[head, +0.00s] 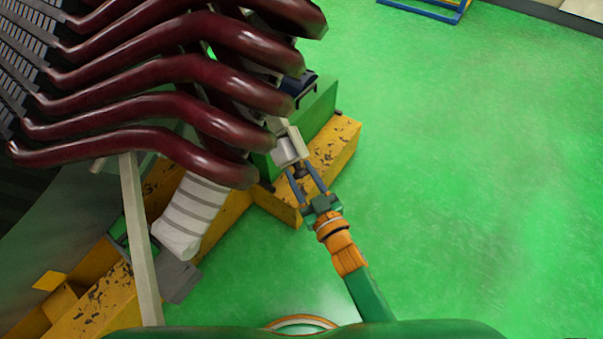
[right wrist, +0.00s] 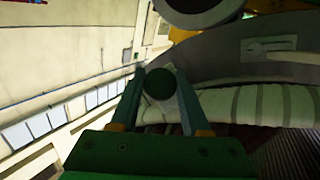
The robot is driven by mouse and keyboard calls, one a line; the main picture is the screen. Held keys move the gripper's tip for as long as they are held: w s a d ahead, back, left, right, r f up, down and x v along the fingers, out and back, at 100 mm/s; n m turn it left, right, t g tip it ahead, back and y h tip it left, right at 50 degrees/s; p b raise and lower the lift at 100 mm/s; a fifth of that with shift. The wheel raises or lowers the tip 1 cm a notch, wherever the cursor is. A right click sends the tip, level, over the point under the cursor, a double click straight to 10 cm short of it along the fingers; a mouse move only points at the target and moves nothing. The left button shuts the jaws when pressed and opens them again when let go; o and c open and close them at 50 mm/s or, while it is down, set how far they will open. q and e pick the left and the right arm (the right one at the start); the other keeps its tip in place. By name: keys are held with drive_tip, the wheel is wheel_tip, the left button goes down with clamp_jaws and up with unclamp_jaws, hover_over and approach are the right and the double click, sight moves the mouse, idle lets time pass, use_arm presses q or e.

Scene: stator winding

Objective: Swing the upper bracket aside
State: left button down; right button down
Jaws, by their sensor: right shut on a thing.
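A pale grey bracket piece (head: 288,150) sits at the right ends of the dark red winding coils (head: 190,165) in the head view. My right gripper (head: 303,178) is at its lower end, with its two blue fingers on either side of a dark knob (head: 299,171). In the right wrist view the round dark end of the knob (right wrist: 160,83) lies between the fingers of my right gripper (right wrist: 160,92), which is shut on it. Whether this pale piece is the whole upper bracket cannot be told, as coils cover part of it. My left gripper is not in view.
A worn yellow beam (head: 335,145) and a green block (head: 318,105) stand close behind the gripper. A pale upright bar (head: 140,240) and a white wrapped roll (head: 190,215) are at the lower left. The green floor (head: 470,190) to the right is clear.

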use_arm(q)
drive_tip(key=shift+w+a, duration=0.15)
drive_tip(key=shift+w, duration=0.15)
use_arm(e)
drive_tip(key=shift+f, duration=0.15)
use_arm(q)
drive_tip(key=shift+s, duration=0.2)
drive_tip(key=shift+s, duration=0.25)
